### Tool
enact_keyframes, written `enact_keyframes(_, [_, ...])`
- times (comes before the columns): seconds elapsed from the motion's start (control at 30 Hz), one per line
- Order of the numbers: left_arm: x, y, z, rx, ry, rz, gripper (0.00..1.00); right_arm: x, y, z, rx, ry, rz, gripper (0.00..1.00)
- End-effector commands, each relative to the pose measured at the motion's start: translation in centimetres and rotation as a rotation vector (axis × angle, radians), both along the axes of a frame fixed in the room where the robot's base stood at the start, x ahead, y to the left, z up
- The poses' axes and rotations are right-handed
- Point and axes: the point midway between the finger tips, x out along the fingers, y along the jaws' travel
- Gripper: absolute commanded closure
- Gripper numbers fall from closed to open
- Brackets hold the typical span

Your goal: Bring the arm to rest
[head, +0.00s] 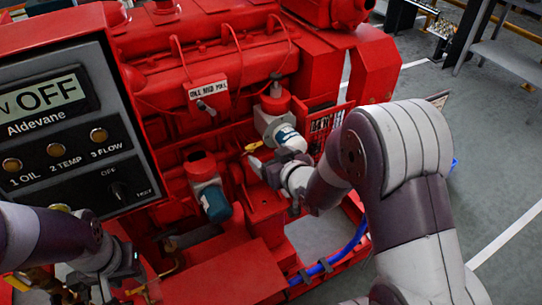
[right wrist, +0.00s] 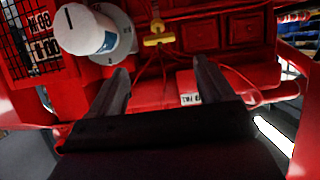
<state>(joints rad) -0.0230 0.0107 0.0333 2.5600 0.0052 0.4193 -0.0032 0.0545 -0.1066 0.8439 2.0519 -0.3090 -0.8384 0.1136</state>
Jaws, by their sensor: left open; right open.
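My right arm comes in from the right in the head view. Its gripper (head: 262,168) is over the red engine (head: 200,60), close to a white-and-blue canister (head: 287,138) and a yellow handle (head: 252,147). In the right wrist view, the two fingers of this gripper (right wrist: 162,80) are apart with nothing between them. The canister (right wrist: 85,30) and yellow handle (right wrist: 157,40) appear beyond the fingers; I cannot tell the exact gap.
A control panel (head: 60,130) at the left shows OFF, with a knob (head: 118,191) at its lower right. A blue hose (head: 345,250) runs along the red base. Grey floor (head: 490,140) is open at the right, below a metal shelf (head: 510,55).

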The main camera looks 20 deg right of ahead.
Motion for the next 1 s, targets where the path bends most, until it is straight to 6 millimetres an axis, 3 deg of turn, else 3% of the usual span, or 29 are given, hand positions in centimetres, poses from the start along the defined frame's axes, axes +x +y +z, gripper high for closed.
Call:
enact_keyframes(0.37, [0.0,0.0,0.0,0.0,0.0,0.0,0.57,0.0,0.0,0.0,-0.001,0.0,0.0,0.19])
enact_keyframes(0.47, [0.0,0.0,0.0,0.0,0.0,0.0,0.57,-0.8,-0.5,-1.8,-0.028,0.087,-0.013,0.19])
enact_keyframes(0.53, [0.0,0.0,0.0,0.0,0.0,0.0,0.57,-3.2,-1.6,-4.6,-0.069,0.267,-0.052,0.19])
enact_keyframes(0.6, [0.0,0.0,0.8,0.0,0.0,0.0,0.57,-7.0,-2.8,-5.6,-0.111,0.504,-0.102,0.19])
enact_keyframes(0.67, [0.0,0.0,1.9,0.0,0.0,0.0,0.57,-11.0,-3.3,-5.0,-0.129,0.707,-0.136,0.19])
enact_keyframes(0.7, [0.0,0.0,2.7,0.0,0.0,0.0,0.57,-13.7,-3.3,-4.1,-0.134,0.835,-0.151,0.19])
enact_keyframes(0.8, [0.0,0.0,4.5,0.0,0.0,0.0,0.57,-19.1,-2.6,-0.8,-0.122,1.059,-0.164,0.19])
enact_keyframes(0.87, [0.0,0.0,5.2,0.0,0.0,0.0,0.57,-20.1,-2.2,0.8,-0.111,1.097,-0.165,0.19])
enact_keyframes(1.0, [0.0,0.0,5.9,0.0,0.0,0.0,0.57,-19.2,-1.7,2.5,-0.11,1.059,-0.155,0.19])
